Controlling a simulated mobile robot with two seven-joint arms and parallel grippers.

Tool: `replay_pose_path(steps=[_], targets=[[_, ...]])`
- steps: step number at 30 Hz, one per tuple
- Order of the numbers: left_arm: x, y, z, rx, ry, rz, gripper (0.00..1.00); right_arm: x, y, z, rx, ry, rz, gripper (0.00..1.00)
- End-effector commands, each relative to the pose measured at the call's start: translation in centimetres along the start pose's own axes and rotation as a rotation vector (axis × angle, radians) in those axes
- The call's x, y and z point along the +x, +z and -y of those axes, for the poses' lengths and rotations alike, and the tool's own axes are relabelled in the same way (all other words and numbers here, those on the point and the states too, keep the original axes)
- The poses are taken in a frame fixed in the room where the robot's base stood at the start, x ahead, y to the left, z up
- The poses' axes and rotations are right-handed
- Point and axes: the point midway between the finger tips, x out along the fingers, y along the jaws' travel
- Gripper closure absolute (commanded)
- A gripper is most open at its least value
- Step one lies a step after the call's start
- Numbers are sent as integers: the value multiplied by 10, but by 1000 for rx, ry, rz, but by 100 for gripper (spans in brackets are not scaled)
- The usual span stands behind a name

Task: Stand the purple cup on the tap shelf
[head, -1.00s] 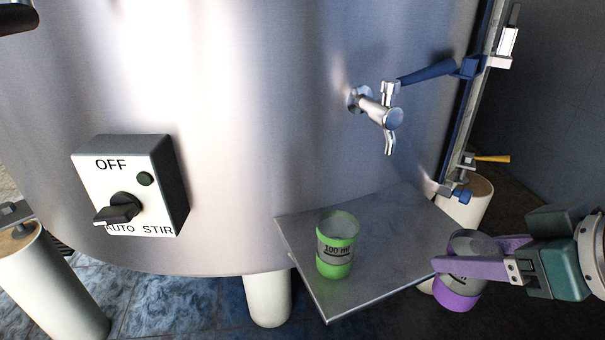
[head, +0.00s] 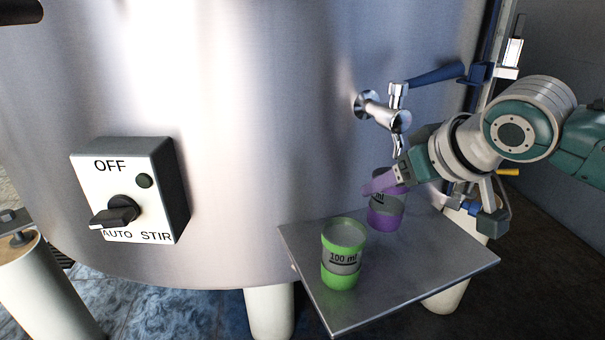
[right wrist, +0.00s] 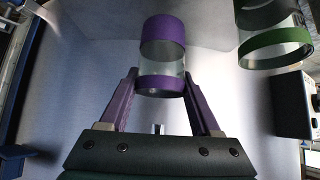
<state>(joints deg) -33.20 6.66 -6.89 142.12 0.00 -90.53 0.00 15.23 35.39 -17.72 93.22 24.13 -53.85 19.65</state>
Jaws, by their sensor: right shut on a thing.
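The purple cup (head: 385,212) has purple bands around a clear middle and is upright over the back part of the tap shelf (head: 440,265), below the tap (head: 388,115). I cannot tell whether its base touches the shelf. My right gripper (head: 380,186) comes in from the right and is shut on the cup, its fingers hiding part of the upper cup. In the right wrist view the purple cup (right wrist: 162,62) sits between the fingertips of the right gripper (right wrist: 160,80). My left gripper is not in view.
A green cup (head: 343,255) marked 100 ml stands on the shelf, in front and left of the purple cup; it also shows in the right wrist view (right wrist: 275,45). The shelf's right part is clear. A switch box (head: 130,190) is on the tank at left.

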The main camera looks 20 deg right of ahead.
Motion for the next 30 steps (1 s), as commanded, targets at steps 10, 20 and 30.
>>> replay_pose_path(steps=[10, 20, 30], targets=[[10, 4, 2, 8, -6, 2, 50, 20, 23, 0, -2, 0, 3, 97], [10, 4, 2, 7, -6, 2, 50, 22, 25, 0, -1, 0, 4, 26], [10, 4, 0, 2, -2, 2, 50, 22, 25, 0, -1, 0, 4, 6]])
